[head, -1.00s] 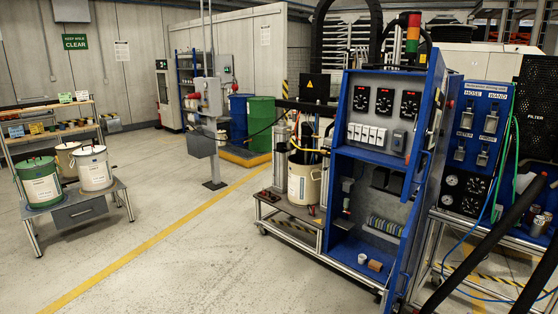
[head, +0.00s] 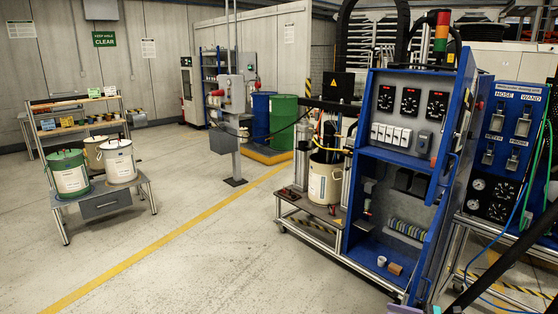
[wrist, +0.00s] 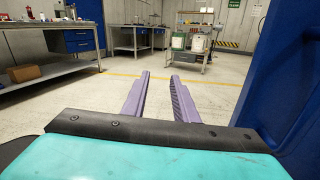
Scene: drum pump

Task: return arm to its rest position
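My gripper (wrist: 160,90) shows in the wrist view with its two purple fingers apart and nothing between them. It points out over open floor toward a low cart with drums. In the head view the gripper itself is not visible; only dark parts of my arm show at the lower right edge. The blue dosing cabinet (head: 407,160) stands right of centre in the head view, with dials, switches and a stack light on top. A blue panel (wrist: 290,85) fills the right side of the wrist view, close to my gripper.
A cart (head: 103,203) with several drums stands at the left. A cream drum (head: 324,183) stands beside the cabinet. A grey post (head: 236,150) rises behind the yellow floor line (head: 150,252). A workbench (wrist: 45,75) is at the left in the wrist view. The floor between is clear.

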